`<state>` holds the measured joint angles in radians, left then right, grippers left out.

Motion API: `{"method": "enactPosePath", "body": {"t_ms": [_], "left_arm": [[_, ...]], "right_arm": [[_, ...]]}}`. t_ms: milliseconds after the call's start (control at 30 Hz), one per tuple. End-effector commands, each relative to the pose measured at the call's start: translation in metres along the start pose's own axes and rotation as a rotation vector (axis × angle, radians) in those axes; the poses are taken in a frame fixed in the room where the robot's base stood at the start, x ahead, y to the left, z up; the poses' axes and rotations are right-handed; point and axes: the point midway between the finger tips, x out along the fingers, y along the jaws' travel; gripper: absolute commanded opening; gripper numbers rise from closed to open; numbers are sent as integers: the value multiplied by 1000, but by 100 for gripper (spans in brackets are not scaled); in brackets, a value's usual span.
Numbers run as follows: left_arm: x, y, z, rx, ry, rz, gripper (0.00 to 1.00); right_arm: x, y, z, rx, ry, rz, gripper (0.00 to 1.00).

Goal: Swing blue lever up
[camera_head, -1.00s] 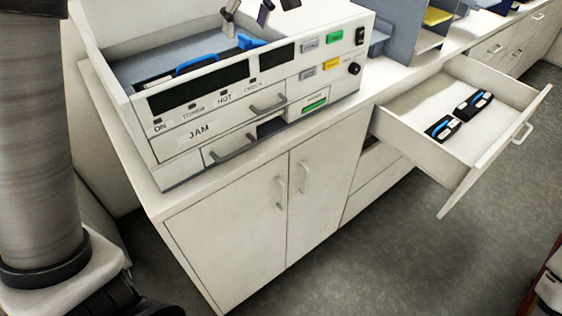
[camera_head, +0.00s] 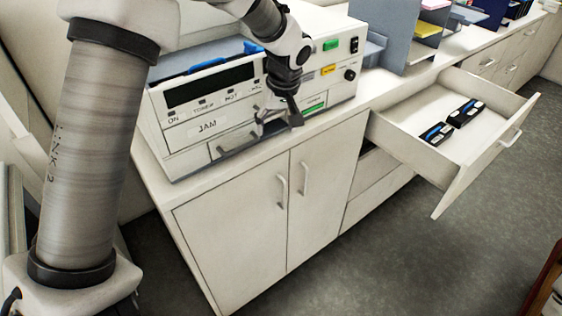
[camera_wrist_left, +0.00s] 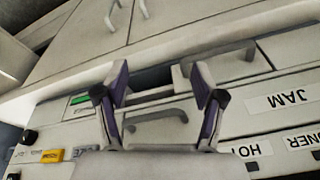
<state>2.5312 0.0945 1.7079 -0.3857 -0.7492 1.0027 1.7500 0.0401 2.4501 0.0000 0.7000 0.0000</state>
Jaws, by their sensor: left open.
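The white printer-like machine (camera_head: 215,112) stands on the cabinet top. A blue handle-like part (camera_head: 207,65) lies along its open top, and another blue part (camera_head: 252,47) shows farther right, partly behind my arm; I cannot tell which is the blue lever. My left gripper (camera_head: 281,114) hangs pointing down at the machine's front. In the left wrist view my left gripper (camera_wrist_left: 160,86) is open and empty, its fingers either side of a grey drawer handle (camera_wrist_left: 157,116). No blue part shows there. My right gripper is out of view.
A lower tray handle (camera_head: 236,143) sits on the machine's front. The floor in front is clear.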

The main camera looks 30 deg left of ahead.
Motion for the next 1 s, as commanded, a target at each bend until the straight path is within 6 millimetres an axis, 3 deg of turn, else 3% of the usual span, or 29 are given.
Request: {"method": "enactPosePath", "body": {"t_ms": [200,400,600,1000], "left_arm": [[46,5,26,85,-41,24,69],[72,7,44,138,-64,45,69],[80,7,48,152,-70,51,69],[74,7,48,128,-79,65,69]], "right_arm": [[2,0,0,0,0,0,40],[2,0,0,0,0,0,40],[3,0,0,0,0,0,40],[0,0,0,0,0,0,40]]}}
